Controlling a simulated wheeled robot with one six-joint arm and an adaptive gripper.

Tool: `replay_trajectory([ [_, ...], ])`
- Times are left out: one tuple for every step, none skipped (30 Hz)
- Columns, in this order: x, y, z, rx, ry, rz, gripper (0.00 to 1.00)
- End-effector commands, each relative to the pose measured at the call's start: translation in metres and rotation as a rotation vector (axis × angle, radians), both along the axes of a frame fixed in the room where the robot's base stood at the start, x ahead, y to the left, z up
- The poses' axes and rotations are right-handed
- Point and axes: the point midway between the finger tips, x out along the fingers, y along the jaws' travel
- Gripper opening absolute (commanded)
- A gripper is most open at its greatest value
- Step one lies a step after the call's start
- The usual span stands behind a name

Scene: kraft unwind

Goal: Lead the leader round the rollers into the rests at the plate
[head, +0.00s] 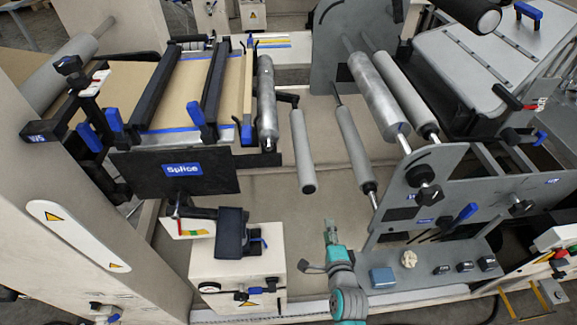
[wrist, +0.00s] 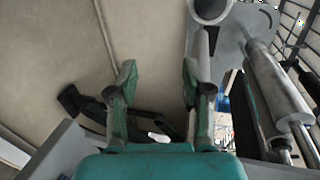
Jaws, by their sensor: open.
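Tan kraft paper (head: 178,90) lies on the splice table at the left in the head view. A narrow tan bar with blue ends (head: 248,92) stands along its right edge; it may be the leader, but I cannot tell. A black plate marked Splice (head: 150,178) is at the table's front. A shiny roller (head: 267,95) is beside the table. Two grey rollers (head: 303,150) (head: 354,145) are in the middle, and a metallic roller (head: 376,95) is farther right. My gripper (head: 331,232) is low in the middle, below the rollers. In the wrist view, its fingers (wrist: 158,85) are apart with nothing between them.
A grey side plate (head: 450,180) with knobs stands right of my gripper. A shelf with a blue block (head: 382,278) and a crumpled pale lump (head: 409,259) is at lower right. A white cabinet (head: 235,275) is at left. The beige panel (head: 270,205) behind the gripper is bare.

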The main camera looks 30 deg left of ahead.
Motion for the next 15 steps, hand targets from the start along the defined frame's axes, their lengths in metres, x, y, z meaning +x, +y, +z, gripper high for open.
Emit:
replay_trajectory([
  [-0.001, 0.001, 0.002, -0.001, -0.002, 0.001, 0.50],
  [-0.001, 0.002, 0.005, -0.001, -0.003, 0.002, 0.50],
  [-0.002, 0.004, 0.008, 0.000, -0.002, 0.003, 0.50],
  [-0.003, 0.005, 0.011, -0.002, -0.002, 0.004, 0.50],
  [-0.004, 0.007, 0.015, -0.001, -0.003, 0.005, 0.50],
  [-0.006, 0.010, 0.021, -0.001, -0.004, 0.004, 0.50],
  [-0.007, 0.012, 0.026, -0.002, -0.005, 0.003, 0.50],
  [-0.009, 0.014, 0.031, -0.001, -0.005, 0.003, 0.50],
  [-0.011, 0.018, 0.039, 0.000, -0.005, 0.005, 0.50],
  [-0.012, 0.020, 0.045, 0.000, -0.005, 0.005, 0.50],
  [-0.014, 0.022, 0.050, -0.001, -0.006, 0.004, 0.50],
  [-0.016, 0.025, 0.058, -0.001, -0.005, 0.003, 0.50],
  [-0.017, 0.028, 0.064, 0.000, -0.006, 0.004, 0.50],
  [-0.019, 0.031, 0.070, -0.001, -0.006, 0.004, 0.50],
  [-0.021, 0.034, 0.077, 0.000, -0.006, 0.003, 0.50],
])
